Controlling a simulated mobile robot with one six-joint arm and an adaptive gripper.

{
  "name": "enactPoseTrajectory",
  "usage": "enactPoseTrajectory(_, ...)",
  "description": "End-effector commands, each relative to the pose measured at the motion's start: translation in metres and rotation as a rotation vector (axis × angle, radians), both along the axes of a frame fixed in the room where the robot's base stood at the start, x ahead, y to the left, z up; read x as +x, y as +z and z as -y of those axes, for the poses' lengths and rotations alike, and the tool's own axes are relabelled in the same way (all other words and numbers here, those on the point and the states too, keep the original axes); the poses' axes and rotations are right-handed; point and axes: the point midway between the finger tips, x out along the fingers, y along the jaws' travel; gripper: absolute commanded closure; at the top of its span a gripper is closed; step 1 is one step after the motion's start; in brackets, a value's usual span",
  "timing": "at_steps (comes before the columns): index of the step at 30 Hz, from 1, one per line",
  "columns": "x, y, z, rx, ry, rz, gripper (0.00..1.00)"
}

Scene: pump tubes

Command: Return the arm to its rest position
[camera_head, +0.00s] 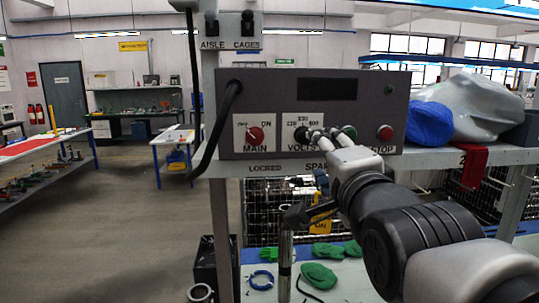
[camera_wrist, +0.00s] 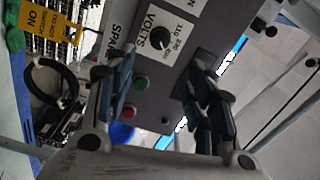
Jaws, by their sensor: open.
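My arm comes in from the lower right of the head view, and its end is in front of the grey control panel (camera_head: 270,88). My gripper (camera_head: 332,133) is just in front of the panel's lower middle, beside the VOLTS knob (camera_head: 301,133). In the wrist view my gripper (camera_wrist: 161,68) has its two dark fingers spread apart with nothing between them. The panel (camera_wrist: 180,50) shows beyond the fingers, with the VOLTS knob (camera_wrist: 160,38) on it. I cannot tell the exact gap to the panel.
The panel also carries a red MAIN switch (camera_head: 255,134) and a red STOP button (camera_head: 386,132). A blue bag (camera_head: 430,124) and grey sheeting (camera_head: 480,100) lie to its right. The floor at left is open.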

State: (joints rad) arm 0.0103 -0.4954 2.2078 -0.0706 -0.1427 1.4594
Motion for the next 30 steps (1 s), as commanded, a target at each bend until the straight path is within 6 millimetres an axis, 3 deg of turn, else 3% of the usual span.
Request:
enactPoseTrajectory(8,0.0,-0.001,0.0,-0.001,0.0,-0.002,0.51)
enactPoseTrajectory(11,-0.003,-0.011,0.0,-0.039,-0.001,-0.035,0.51)
enactPoseTrajectory(14,-0.014,-0.044,0.002,-0.167,0.003,-0.143,0.51)
enactPoseTrajectory(17,-0.039,-0.1,0.003,-0.383,0.047,-0.328,0.51)
enactPoseTrajectory(21,-0.096,-0.186,0.004,-0.727,0.219,-0.614,0.51)
enactPoseTrajectory(24,-0.143,-0.235,0.002,-0.931,0.396,-0.772,0.51)
enactPoseTrajectory(27,-0.184,-0.269,0.001,-1.078,0.572,-0.878,0.51)
enactPoseTrajectory(30,-0.213,-0.289,0.0,-1.167,0.707,-0.935,0.51)
